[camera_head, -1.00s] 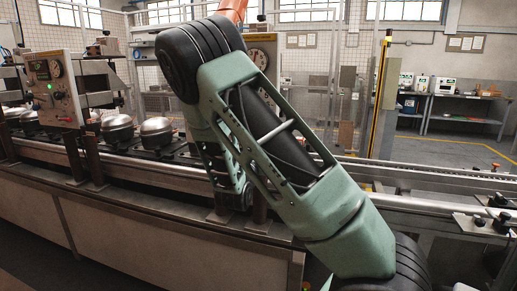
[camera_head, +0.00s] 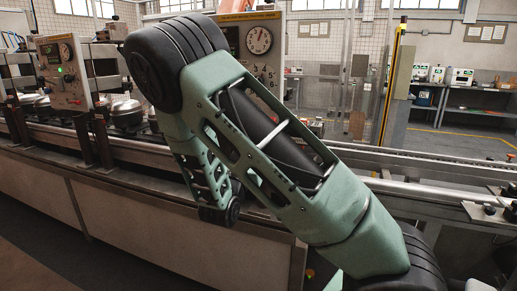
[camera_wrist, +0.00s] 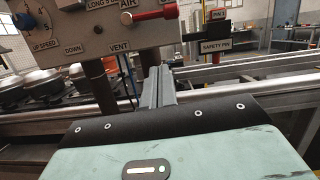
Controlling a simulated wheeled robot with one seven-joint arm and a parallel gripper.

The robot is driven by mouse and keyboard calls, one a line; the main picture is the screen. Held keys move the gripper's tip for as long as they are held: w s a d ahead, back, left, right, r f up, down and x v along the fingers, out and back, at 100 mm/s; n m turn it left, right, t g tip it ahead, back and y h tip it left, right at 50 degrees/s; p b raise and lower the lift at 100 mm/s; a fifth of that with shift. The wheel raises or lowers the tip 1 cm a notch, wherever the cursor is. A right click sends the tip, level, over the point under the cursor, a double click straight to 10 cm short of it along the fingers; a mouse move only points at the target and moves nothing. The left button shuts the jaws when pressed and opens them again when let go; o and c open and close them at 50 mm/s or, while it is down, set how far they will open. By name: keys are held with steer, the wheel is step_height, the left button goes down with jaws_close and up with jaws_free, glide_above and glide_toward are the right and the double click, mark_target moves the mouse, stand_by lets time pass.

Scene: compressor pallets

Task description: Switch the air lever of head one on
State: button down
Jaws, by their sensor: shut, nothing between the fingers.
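A grey control panel (camera_wrist: 90,28) fills the upper left of the wrist view. It carries a red lever (camera_wrist: 152,15) beside the "AIR" label. The lever lies nearly level, with its round end at the left. Which head the panel belongs to cannot be read. My gripper (camera_wrist: 158,72) is shut and empty, its fingers pointing forward below the lever and apart from it in the picture. In the head view a panel with a round gauge (camera_head: 258,40) stands behind my arm, which hides its lower left. My gripper is hidden there.
A metal rail (camera_wrist: 250,72) runs below. Another panel (camera_head: 62,72) and several round silver compressors (camera_head: 125,110) stand at the left. A yellow post (camera_head: 393,80) is at the right.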

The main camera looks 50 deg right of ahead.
steer(key=shift+v, duration=1.2)
steer(key=s+a+f+m+g+y+p, duration=0.35)
steer(key=s+a+m+g+y, duration=0.6)
steer(key=s+a, duration=0.35)
steer(key=s+a+r+m+y+p, duration=0.1)
steer(key=s+a+r+m+y, duration=0.1)
steer(key=a, duration=0.5)
steer(key=s+a+r+m+t+y+p, duration=0.1)
steer(key=s+a+r+m+y, duration=0.1)
steer(key=s+a+y, duration=0.3)
steer(key=s+a+r+m+y+p, duration=0.1)
steer(key=s+a+r+m+y, duration=0.1)
steer(key=s+a, duration=0.3)
steer(key=a+y, duration=0.1)
steer(key=a, duration=0.3)
steer(key=shift+a, duration=0.35)
